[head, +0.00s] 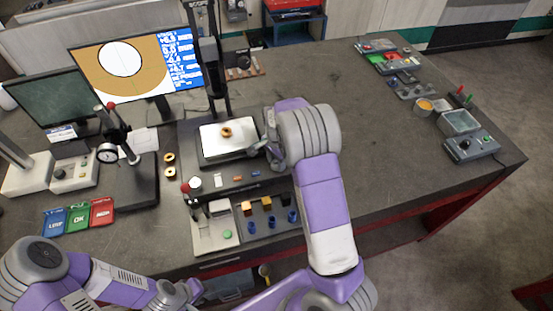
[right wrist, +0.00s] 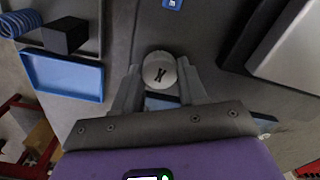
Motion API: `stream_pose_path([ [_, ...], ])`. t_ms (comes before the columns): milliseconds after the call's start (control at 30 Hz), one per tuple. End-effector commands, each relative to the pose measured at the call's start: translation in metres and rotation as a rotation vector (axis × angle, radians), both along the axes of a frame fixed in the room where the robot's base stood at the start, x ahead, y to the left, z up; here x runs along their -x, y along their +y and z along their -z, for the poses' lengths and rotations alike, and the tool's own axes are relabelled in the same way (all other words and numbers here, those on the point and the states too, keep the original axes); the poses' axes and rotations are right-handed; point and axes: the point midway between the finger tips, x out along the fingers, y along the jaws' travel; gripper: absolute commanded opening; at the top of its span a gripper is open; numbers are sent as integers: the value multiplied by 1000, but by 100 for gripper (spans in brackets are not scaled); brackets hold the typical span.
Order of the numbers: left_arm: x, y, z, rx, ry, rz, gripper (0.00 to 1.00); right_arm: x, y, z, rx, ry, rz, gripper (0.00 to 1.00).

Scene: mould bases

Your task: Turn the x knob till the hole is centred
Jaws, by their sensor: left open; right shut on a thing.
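My right gripper (right wrist: 160,75) is shut on a round pale knob marked X (right wrist: 160,72), one finger on each side of it. In the head view my right gripper (head: 268,147) is at the right side of the stage, and the knob is hidden. A small orange-brown ring (head: 226,132) lies on the bright stage plate (head: 215,151). The monitor (head: 182,62) shows an orange-brown disc with a white round hole (head: 121,59) in its upper part, above the disc's middle. My left gripper (head: 184,293) is open and empty at the bottom, off the table's front edge.
A dial gauge stand (head: 135,185) is left of the stage. Blue, green and red trays (head: 78,217) lie at the front left. A panel with small blocks and blue cups (head: 265,218) is in front of the stage.

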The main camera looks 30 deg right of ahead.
Motion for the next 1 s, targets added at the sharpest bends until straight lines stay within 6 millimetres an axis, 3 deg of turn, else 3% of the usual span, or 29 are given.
stream_pose_path([
  [767,0,0,-4,0,0,0,43,-1,-1,-1,2,-5,95,11],
  [800,0,0,-4,0,0,0,43,-1,-1,-1,2,-5,95,48],
  [933,0,0,-4,0,0,0,43,-1,-1,-1,1,-3,95,67],
  [1000,0,0,-4,0,0,0,43,0,-1,0,2,-2,95,67],
])
